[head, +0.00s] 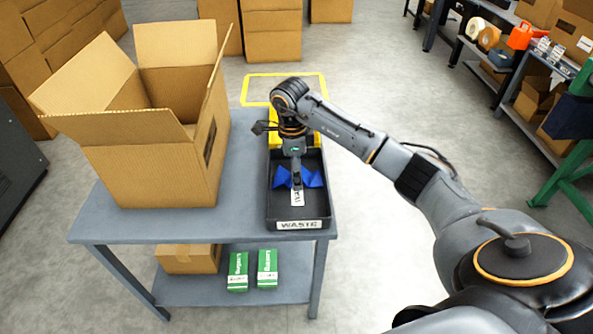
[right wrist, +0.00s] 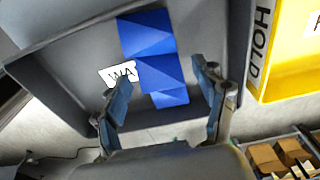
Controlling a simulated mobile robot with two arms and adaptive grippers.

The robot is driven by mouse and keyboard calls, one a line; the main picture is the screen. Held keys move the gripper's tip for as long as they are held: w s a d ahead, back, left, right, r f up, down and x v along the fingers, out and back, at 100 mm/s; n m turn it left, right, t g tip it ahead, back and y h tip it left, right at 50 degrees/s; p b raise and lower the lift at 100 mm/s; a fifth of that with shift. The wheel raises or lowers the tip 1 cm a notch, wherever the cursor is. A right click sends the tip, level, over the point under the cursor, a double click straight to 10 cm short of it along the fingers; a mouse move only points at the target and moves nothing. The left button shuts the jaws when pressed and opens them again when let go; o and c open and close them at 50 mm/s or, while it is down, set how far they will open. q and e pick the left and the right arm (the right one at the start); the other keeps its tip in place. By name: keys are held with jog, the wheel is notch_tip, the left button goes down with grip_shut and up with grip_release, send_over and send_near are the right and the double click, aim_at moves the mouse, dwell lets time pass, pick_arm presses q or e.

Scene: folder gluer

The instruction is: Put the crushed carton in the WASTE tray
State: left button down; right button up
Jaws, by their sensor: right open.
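The crushed carton is blue and creased. In the head view the carton (head: 313,178) shows on both sides of my right gripper (head: 297,184), inside the outline of the black WASTE tray (head: 303,224). In the right wrist view the carton (right wrist: 150,35) appears to lie in the tray (right wrist: 70,70), beside a white label partly reading "WA". My right gripper (right wrist: 160,95) is open, its fingers apart on either side of the carton's lower part. Whether a finger touches it, I cannot tell. My left gripper is not in view.
A yellow HOLD tray (right wrist: 281,75) adjoins the WASTE tray; my right arm partly hides it in the head view. A large open cardboard box (head: 150,170) stands on the table's left. Green cartons (head: 267,268) and a small brown box (head: 188,259) sit on the lower shelf.

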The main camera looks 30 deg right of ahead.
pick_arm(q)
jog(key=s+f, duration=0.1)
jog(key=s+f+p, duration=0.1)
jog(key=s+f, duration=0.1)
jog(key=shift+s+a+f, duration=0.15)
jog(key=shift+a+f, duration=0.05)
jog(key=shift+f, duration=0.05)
pick_arm(e)
notch_tip(320, 180, up, 12)
jog(key=shift+w+a, duration=0.2)
jog(key=shift+a, duration=0.1)
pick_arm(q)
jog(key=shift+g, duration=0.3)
